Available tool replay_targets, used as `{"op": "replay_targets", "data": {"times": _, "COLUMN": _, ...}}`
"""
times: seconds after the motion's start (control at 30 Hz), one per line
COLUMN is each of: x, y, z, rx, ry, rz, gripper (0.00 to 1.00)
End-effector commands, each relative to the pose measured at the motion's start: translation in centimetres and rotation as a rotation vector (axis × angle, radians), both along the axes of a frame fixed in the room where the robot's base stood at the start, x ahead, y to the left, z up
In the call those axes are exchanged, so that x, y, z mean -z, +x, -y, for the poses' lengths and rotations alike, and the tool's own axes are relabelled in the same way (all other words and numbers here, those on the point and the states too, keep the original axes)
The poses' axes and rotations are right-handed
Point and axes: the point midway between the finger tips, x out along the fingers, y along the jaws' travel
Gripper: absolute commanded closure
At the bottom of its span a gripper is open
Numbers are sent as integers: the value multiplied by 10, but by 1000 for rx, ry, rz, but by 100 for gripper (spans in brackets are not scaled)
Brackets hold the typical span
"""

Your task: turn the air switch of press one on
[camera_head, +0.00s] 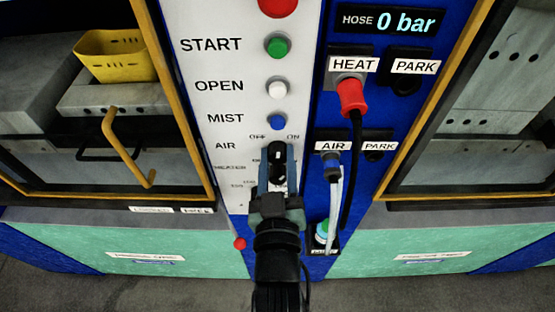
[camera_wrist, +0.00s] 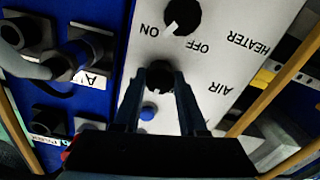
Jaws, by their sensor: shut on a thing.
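The air switch (camera_head: 278,158) is a black rotary knob with a white mark on the grey panel, right of the label AIR. OFF is printed at its upper left and ON at its upper right. My gripper (camera_head: 278,172) is shut on the knob, one finger on each side. In the wrist view the air knob (camera_wrist: 160,74) sits between the fingertips of my gripper (camera_wrist: 158,82). The fingers hide part of the knob, and I cannot tell exactly where its mark points. No press number is readable.
The blue mist button (camera_head: 277,122) is just above the knob. A heater knob (camera_wrist: 183,16) is close by in the wrist view. A red hose plug (camera_head: 351,96) and an air plug (camera_head: 332,164) with hanging hoses are at the right. A yellow basket (camera_head: 115,56) stands at the left.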

Motion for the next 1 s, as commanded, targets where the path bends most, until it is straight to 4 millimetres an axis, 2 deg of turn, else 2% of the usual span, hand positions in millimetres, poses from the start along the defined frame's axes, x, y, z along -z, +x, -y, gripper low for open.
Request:
{"op": "replay_targets", "data": {"times": 0.2, "x": 1, "y": 0, "z": 1, "rx": 1, "ry": 192, "rz": -1, "gripper": 100}}
{"op": "replay_targets", "data": {"times": 0.5, "x": 0, "y": 0, "z": 0, "rx": 0, "ry": 384, "rz": -2, "gripper": 100}}
{"op": "replay_targets", "data": {"times": 1.0, "x": 0, "y": 0, "z": 0, "rx": 0, "ry": 487, "rz": -2, "gripper": 100}}
